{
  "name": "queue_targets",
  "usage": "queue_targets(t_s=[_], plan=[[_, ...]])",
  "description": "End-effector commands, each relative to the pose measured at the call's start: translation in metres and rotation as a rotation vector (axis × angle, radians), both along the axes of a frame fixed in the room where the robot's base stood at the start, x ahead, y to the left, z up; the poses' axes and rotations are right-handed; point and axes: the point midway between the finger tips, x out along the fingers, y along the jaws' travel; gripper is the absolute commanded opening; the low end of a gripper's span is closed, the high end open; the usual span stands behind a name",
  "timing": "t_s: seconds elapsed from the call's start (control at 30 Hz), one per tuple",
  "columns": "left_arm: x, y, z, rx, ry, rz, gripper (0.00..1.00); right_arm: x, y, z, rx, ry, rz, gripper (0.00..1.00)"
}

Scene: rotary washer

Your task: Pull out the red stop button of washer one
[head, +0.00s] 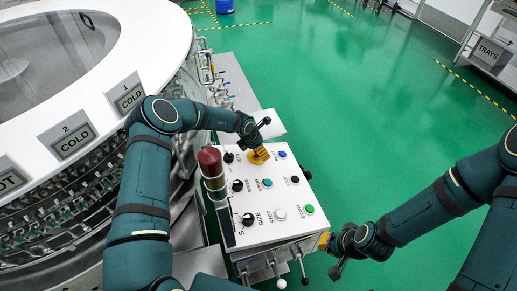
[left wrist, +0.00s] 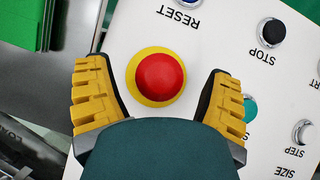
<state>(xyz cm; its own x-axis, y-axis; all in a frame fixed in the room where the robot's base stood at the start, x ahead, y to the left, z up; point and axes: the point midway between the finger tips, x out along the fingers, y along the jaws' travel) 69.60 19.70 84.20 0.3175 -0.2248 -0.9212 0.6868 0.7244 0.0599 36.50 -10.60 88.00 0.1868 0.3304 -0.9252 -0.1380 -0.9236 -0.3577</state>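The red stop button (left wrist: 160,77) has a round red cap on a yellow collar. It sits on a white control panel (head: 262,226). My left gripper (left wrist: 157,76) is open, with one yellow finger on each side of the button and visible gaps to the red cap. In the head view the left gripper (head: 258,155) is over the far part of the panel and hides the button. My right gripper (head: 324,240) is by the panel's near right corner, mostly behind its own wrist; its opening is unclear.
The panel also carries a blue reset button (head: 282,154), a black stop button (head: 295,179), a green button (head: 309,209) and black knobs. A red-topped signal column (head: 210,163) stands at its left edge. The large round washer (head: 60,60) is at left. Green floor is open at right.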

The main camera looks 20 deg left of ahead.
Motion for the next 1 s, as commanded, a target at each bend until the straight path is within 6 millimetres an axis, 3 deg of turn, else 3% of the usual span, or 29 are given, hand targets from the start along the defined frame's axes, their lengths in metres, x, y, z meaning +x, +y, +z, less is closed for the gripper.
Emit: queue_targets(t_s=[0.23, 0.37, 0.73, 1.0], plan=[[-0.001, 0.001, 0.001, 0.001, 0.002, 0.000, 0.81, 0.000, 0.000, 0.000, 0.000, 0.000, 0.000, 0.00], [-0.004, 0.004, 0.011, 0.001, 0.000, -0.001, 0.81, 0.000, 0.000, 0.000, 0.000, 0.000, 0.000, 0.00], [-0.027, 0.020, 0.078, 0.002, -0.001, 0.001, 0.81, 0.000, 0.000, 0.000, 0.000, 0.000, 0.000, 0.00], [-0.037, 0.027, 0.107, 0.001, 0.002, 0.001, 0.81, 0.000, 0.000, 0.000, 0.000, 0.000, 0.000, 0.00]])
